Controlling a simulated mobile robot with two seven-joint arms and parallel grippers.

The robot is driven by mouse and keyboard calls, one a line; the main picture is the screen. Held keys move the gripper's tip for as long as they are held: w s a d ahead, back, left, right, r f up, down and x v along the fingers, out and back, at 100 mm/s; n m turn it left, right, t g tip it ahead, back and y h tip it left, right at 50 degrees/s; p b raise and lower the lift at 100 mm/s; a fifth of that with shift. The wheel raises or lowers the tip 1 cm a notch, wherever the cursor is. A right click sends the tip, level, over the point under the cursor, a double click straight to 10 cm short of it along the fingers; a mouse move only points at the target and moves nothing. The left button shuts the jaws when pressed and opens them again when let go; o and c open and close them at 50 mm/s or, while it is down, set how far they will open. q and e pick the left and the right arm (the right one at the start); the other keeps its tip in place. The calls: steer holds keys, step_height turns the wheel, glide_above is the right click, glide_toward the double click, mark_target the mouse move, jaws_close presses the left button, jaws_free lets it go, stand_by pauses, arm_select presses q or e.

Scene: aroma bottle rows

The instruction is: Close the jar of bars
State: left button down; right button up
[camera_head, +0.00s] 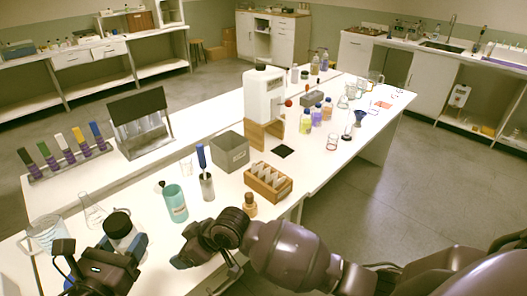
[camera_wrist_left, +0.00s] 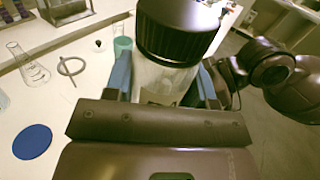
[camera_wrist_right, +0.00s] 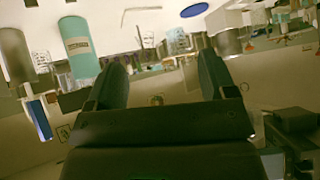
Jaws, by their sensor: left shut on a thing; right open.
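A clear jar (camera_wrist_left: 165,77) with a black ribbed lid (camera_wrist_left: 180,32) stands between the blue-tipped fingers of my left gripper (camera_wrist_left: 165,82), which is shut on the jar's body. The lid sits on top of the jar; I cannot tell whether it is screwed tight. In the head view the jar (camera_head: 128,240) and lid (camera_head: 118,224) show at the lower left, upright. The jar's contents are mostly hidden. My right gripper (camera_head: 190,255) is to the right of the jar, apart from it. In the right wrist view its fingers (camera_wrist_right: 165,75) are open, with nothing between them.
A flask (camera_head: 93,214) and a beaker (camera_head: 48,232) are left of and behind the jar. A wooden slide box (camera_head: 268,184) and a grey bin (camera_head: 231,153) stand further right. A blue disc (camera_wrist_left: 32,142) lies on the table.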

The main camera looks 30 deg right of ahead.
steer(key=s+d+f+m+t+h, duration=0.2)
steer(key=s+d+f, duration=0.3)
steer(key=s+d, duration=0.4)
steer(key=s+d+f+m+t+h, duration=0.3)
steer(key=s+d+f+m+h, duration=0.2)
steer(key=s+d, duration=0.5)
steer(key=d, duration=0.3)
steer(key=shift+s+d+f+m+t+h, duration=0.15)
steer(key=shift+s+d+m+t+h, duration=0.05)
steer(key=shift+d+m+t+h, duration=0.15)
steer(key=shift+f, duration=0.1)
